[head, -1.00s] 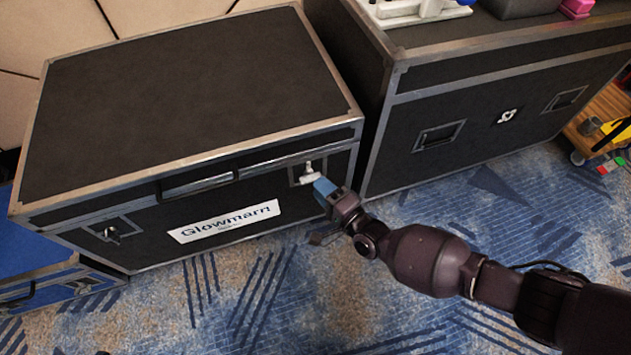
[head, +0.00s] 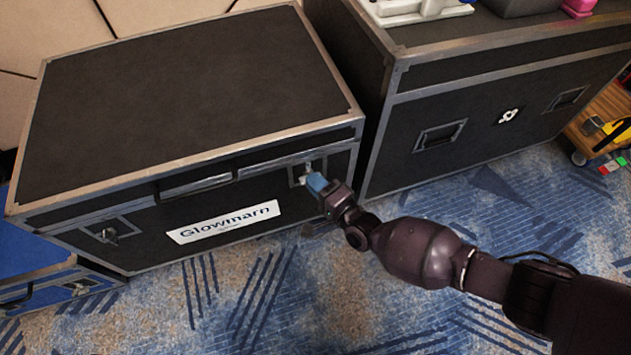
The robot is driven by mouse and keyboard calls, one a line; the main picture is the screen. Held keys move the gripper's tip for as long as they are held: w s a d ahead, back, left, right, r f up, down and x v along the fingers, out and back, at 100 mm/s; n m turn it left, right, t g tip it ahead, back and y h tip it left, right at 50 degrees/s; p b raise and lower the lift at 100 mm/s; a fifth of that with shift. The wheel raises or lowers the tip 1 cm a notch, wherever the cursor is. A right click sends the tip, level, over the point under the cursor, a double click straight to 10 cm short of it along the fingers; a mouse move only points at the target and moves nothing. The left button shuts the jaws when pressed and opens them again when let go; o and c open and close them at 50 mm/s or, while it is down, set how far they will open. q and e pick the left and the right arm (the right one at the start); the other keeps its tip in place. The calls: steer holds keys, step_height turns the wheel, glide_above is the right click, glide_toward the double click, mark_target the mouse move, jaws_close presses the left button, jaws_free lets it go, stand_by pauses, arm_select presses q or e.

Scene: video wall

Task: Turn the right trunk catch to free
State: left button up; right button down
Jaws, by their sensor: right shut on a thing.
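A black flight-case trunk (head: 185,100) with metal edges and a "Glowmarn" label (head: 224,222) stands at the left, its lid down. The right trunk catch (head: 308,168) is a small silver fitting in a recessed plate on the front face, partly hidden by my gripper. My right gripper (head: 314,181) has blue fingertips and is shut on the catch. The catch's exact turn is hard to see behind the fingers. The left trunk catch (head: 109,234) sits in its own plate at the front left. My left gripper is out of view.
A larger black case (head: 480,105) stands close at the right, with a narrow gap between. A blue case (head: 45,275) is at the lower left. A wooden cart (head: 595,125) with tools is at the far right. The patterned carpet (head: 260,300) in front is clear.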

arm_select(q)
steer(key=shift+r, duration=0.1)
arm_select(e)
steer(key=shift+r, duration=0.1)
arm_select(q)
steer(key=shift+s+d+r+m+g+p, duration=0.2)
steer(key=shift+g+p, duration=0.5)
steer(key=shift+p, duration=1.35)
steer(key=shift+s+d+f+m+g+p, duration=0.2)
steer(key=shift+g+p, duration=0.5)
steer(key=shift+p, duration=1.35)
arm_select(e)
steer(key=shift+s+a+r+n+g+h, duration=0.15)
steer(key=shift+n+h, duration=1.1)
steer(key=shift+n, duration=0.95)
steer(key=shift+w+a+n+g+h, duration=0.1)
steer(key=shift+n+h, duration=1.2)
steer(key=shift+n, duration=0.9)
steer(key=shift+s+a+r+n+g+h, duration=0.15)
steer(key=shift+n+h, duration=1.1)
steer(key=shift+n, duration=0.95)
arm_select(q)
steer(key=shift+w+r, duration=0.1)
arm_select(e)
steer(key=shift+w+d, duration=0.1)
steer(key=shift+d, duration=0.05)
steer(key=c, duration=1.3)
jaws_free()
steer(key=shift+o, duration=0.2)
